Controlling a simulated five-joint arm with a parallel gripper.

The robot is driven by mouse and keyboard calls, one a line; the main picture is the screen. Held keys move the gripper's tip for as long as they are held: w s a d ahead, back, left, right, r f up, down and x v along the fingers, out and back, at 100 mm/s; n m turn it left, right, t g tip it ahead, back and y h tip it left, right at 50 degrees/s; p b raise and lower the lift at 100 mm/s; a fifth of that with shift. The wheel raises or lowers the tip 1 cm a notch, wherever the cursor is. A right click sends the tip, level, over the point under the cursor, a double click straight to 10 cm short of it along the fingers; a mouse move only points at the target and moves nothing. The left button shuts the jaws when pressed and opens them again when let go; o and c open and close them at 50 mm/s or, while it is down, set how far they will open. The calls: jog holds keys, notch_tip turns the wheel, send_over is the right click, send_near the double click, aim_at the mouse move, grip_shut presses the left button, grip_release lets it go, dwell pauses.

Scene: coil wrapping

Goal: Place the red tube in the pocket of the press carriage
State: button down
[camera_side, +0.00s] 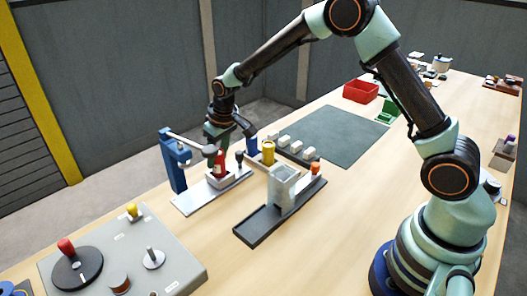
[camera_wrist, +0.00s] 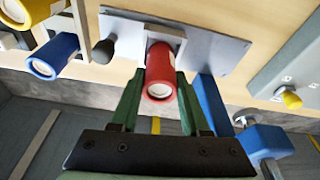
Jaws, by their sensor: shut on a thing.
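The red tube (camera_side: 219,166) stands upright at the pale carriage block (camera_side: 221,182) on the press's grey base plate (camera_side: 197,200). In the wrist view the red tube (camera_wrist: 162,65) sits between the green fingers of my gripper (camera_wrist: 160,92), its open end facing the camera. The far end meets the light carriage block (camera_wrist: 168,30); how deep it sits in the pocket is hidden. My gripper (camera_side: 217,148) is shut on the tube from above. The blue press column (camera_side: 172,160) stands just left, its arm reaching toward my gripper.
A yellow tube (camera_side: 268,151) and a blue tube (camera_side: 252,146) stand to the right. A dark knob (camera_side: 239,156) is close beside the carriage. A grey fixture (camera_side: 282,187) stands nearer the front. A control panel (camera_side: 125,255) fills the front left.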

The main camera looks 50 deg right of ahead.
jog(key=shift+f, duration=0.7)
jog(key=shift+f, duration=0.1)
jog(key=shift+c, duration=1.9)
grip_release()
jog(key=s+d+r+t, duration=0.1)
jog(key=s+d+r, duration=0.1)
jog(key=s+r, duration=0.6)
jog(key=s+d+r, duration=0.1)
jog(key=s+r, duration=0.3)
jog(key=r, duration=0.7)
jog(key=s+d+m+t, duration=0.1)
jog(key=s+d, duration=0.2)
jog(key=s, duration=0.9)
jog(key=shift+r+t, duration=0.3)
jog(key=shift+t, duration=0.1)
